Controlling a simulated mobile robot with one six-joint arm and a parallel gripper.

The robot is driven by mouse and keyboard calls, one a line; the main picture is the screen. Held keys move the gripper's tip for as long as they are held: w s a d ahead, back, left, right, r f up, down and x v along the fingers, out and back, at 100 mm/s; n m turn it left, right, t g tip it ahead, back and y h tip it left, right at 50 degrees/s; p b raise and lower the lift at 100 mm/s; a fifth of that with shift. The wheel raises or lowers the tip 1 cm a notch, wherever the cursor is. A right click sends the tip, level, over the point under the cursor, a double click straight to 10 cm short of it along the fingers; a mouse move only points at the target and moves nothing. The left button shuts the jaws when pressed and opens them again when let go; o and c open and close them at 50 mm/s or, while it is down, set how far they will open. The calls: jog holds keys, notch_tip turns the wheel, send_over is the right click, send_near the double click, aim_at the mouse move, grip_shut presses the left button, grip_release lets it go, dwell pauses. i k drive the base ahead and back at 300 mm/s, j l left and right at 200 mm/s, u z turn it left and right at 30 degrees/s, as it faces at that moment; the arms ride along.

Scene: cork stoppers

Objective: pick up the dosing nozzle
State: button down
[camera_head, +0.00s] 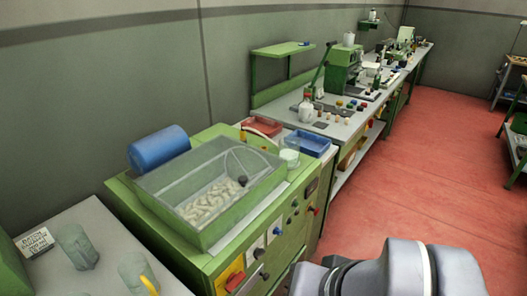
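A small dark piece (243,181) hangs at the end of a thin curved hose inside the clear-walled tank (187,243) of the green machine. It looks like the dosing nozzle, but it is too small to be sure. It is above the right end of a heap of pale cork stoppers (208,203). Parts of my grey arm show at the bottom right, well apart from the tank. My gripper's fingers do not show.
The green machine has a blue cylinder (158,148), a white cup (289,158) and front knobs. Red (262,126) and blue (308,143) trays stand behind it. A grey bench with jars is at left. Red floor at right is clear.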

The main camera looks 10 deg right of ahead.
aim_at(243, 135)
jog(key=i+l+u, duration=0.1)
jog(key=i+l, duration=0.25)
jog(key=l, duration=0.3)
jog(key=i+l+u, duration=0.15)
jog(key=l, duration=0.15)
jog(key=i+l, duration=0.15)
jog(key=l, duration=0.2)
jog(key=i+l+u, duration=0.15)
jog(key=l, duration=0.2)
jog(key=i+l, duration=0.15)
jog(key=l, duration=0.2)
jog(key=i+l+u, duration=0.15)
jog(key=l, duration=0.2)
jog(key=i+l+u, duration=0.5)
jog(key=i+l, duration=0.6)
jog(key=i, duration=0.1)
